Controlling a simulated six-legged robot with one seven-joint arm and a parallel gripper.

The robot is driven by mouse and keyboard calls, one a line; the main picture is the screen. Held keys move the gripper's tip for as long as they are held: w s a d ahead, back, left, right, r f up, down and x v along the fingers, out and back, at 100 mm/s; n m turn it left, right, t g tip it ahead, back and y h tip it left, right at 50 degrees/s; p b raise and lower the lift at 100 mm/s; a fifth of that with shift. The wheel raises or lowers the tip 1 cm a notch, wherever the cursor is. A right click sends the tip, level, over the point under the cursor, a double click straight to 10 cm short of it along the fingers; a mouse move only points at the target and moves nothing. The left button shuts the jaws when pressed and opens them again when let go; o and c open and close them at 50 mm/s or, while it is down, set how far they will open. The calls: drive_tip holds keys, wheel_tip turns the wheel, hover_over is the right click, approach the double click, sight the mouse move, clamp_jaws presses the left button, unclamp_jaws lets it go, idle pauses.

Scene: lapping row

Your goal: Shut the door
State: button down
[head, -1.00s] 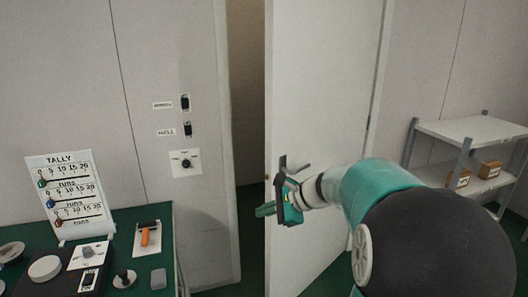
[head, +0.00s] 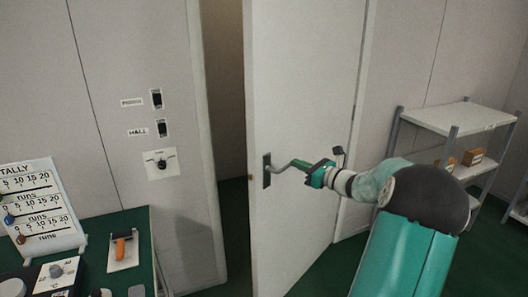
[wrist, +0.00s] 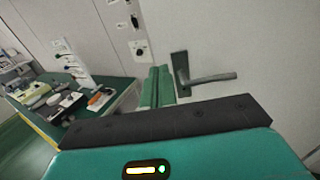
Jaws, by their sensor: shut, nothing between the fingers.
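The pale door (head: 305,90) stands ajar, with a dark gap between its free edge and the frame on the left. Its handle, a dark plate with a grey lever (head: 267,171), is near that edge. My gripper (head: 301,164) is shut and empty, in front of the door beside the lever. In the wrist view, the green fingers (wrist: 158,86) are together, just left of the handle plate (wrist: 181,70), with the lever (wrist: 212,78) to their right. I cannot tell whether the fingers touch the door or handle.
Left of the gap, the wall carries two switches (head: 157,98) and a dial (head: 161,164). A green-topped table (head: 135,255) with a tally board (head: 38,205) stands at lower left. A white shelf unit (head: 460,117) with small boxes stands at right. Green floor shows below the door.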

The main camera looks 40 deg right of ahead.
drive_tip(key=w, duration=0.2)
approach(259, 149)
drive_tip(key=w, duration=0.4)
drive_tip(key=w+a, duration=0.1)
drive_tip(key=w, duration=0.1)
drive_tip(key=shift+w, duration=0.35)
drive_tip(key=shift+w, duration=0.1)
